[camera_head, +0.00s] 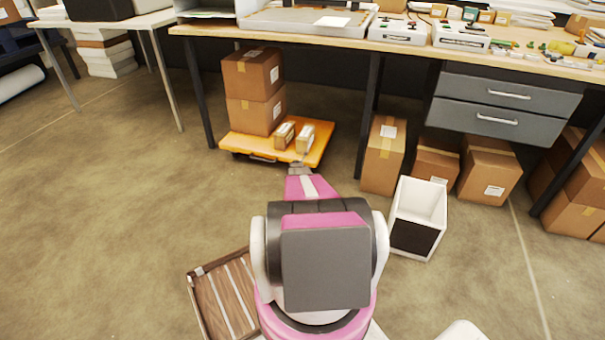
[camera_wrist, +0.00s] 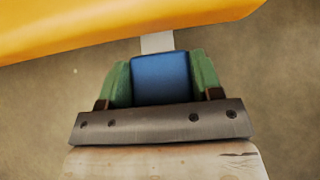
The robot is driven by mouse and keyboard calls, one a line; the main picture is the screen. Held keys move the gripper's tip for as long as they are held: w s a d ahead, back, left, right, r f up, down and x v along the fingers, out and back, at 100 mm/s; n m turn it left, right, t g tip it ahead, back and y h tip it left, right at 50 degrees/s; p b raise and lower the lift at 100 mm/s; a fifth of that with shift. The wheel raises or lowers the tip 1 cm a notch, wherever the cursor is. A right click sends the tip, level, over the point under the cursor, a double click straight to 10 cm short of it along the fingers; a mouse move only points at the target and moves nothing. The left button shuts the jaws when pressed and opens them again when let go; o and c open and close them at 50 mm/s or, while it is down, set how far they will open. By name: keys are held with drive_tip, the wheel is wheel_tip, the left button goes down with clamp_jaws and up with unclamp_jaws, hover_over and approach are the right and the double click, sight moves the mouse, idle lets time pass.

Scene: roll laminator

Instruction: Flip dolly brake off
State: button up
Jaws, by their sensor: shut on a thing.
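The orange dolly (camera_head: 322,146) stands low on the floor under the workbench, carrying stacked cartons and two small boxes. Its yellow-orange edge (camera_wrist: 110,32) crosses the top of the wrist view. A blue brake pedal (camera_wrist: 160,78) sits below that edge, with a pale strip (camera_wrist: 157,41) between them. My gripper (camera_wrist: 161,80) is shut on the blue pedal, a green pad touching each side. In the head view my gripper (camera_head: 299,168) is at the dolly's front edge. There the pedal is too small and covered to make out.
Cartons (camera_head: 383,160) stand right of the dolly, beyond a dark bench leg (camera_head: 368,110). A white and black bin (camera_head: 416,238) stands right of my arm. A slatted wooden crate (camera_head: 226,300) lies at lower left, partly hidden. Floor left of the dolly is clear.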

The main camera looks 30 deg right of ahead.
drive_tip(key=shift+w+d+r, duration=0.1)
drive_tip(key=shift+w+r, duration=0.05)
drive_tip(key=shift+r, duration=0.25)
drive_tip(key=o, duration=1.3)
drive_tip(key=v, duration=1)
drive_tip(key=shift+s+a+r, duration=0.2)
drive_tip(key=shift+r, duration=0.05)
